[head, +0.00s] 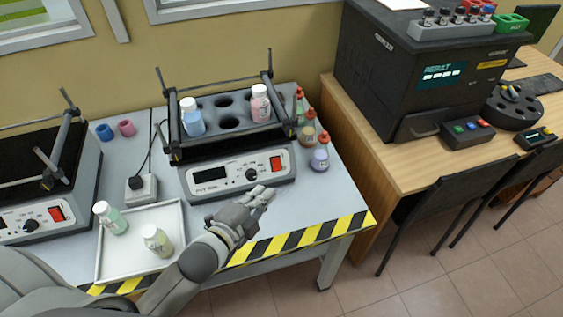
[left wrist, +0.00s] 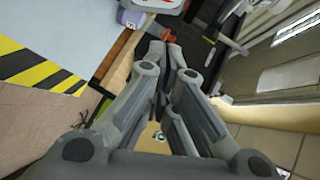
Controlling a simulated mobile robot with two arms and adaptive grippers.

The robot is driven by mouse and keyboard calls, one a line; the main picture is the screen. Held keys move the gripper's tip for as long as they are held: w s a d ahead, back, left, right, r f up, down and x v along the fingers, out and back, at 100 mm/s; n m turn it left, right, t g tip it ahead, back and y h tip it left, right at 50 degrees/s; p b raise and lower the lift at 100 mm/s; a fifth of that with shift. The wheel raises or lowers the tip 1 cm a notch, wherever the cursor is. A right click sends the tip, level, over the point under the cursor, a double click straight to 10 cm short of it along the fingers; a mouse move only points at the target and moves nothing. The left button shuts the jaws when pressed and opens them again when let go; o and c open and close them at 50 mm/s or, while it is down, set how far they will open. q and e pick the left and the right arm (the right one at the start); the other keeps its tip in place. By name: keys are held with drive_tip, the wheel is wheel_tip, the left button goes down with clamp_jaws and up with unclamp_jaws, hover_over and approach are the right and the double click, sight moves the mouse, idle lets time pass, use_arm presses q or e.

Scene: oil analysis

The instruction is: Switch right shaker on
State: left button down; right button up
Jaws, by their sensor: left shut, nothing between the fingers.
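The right shaker (head: 240,170) stands on the grey table, with a front panel that has a small display, a black knob (head: 252,174) and a red switch (head: 276,163). A bottle with blue liquid (head: 191,117) and a bottle with pink liquid (head: 260,103) sit in its rack. My left gripper (head: 268,193) is shut and empty, just in front of and below the right part of the panel, close to the red switch. Its fingers fill the middle of the left wrist view (left wrist: 168,50). Whether the switch is on cannot be told. My right gripper is not in view.
The left shaker (head: 35,222) stands at the left. A white tray (head: 170,212) holds two bottles. Small dropper bottles (head: 320,153) line the right shaker's right side. A striped edge (head: 300,238) bounds the table front. A black analyser (head: 385,90) stands on the wooden desk.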

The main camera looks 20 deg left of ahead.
use_arm(q)
drive_tip(key=p, duration=0.2)
approach(277, 165)
drive_tip(key=w+d+r, duration=0.1)
drive_tip(key=w+d, duration=0.3)
drive_tip(key=w, duration=0.1)
drive_tip(key=shift+w+a+f, duration=0.15)
drive_tip(key=shift+w, duration=0.25)
drive_tip(key=shift+w+a+f, duration=0.15)
drive_tip(key=shift+w, duration=0.25)
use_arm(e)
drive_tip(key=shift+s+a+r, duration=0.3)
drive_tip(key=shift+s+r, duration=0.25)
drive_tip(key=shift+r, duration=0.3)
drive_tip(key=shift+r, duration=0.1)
